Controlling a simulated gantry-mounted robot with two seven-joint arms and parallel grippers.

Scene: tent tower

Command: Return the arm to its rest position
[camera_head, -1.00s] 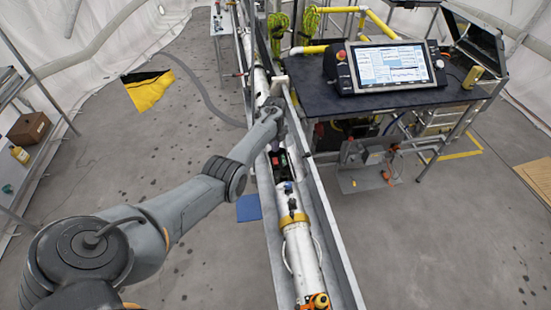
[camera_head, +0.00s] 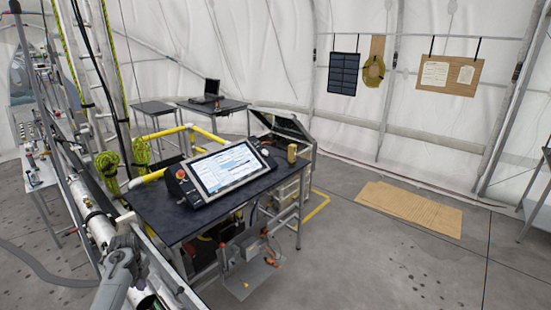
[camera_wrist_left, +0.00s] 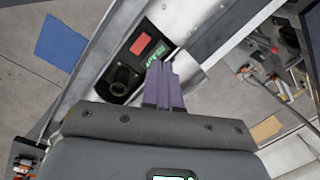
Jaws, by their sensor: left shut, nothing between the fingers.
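My left arm (camera_head: 118,272) comes in at the lower left of the head view, above the rail with the white tube (camera_head: 98,228). The left gripper's fingers cannot be made out there. In the left wrist view the left gripper (camera_wrist_left: 159,68) is shut and empty. Its purple-grey fingertips are just in front of a dark panel (camera_wrist_left: 118,68) with a red label and a green display, set in the channel. Whether they touch it cannot be told. My right gripper is in no view.
A dark workbench (camera_head: 165,218) with a tilted screen (camera_head: 224,168) stands right of the rail. Brown sheets (camera_head: 408,207) lie on the floor at right, with open floor in front. A blue mat (camera_wrist_left: 63,40) lies beside the rail.

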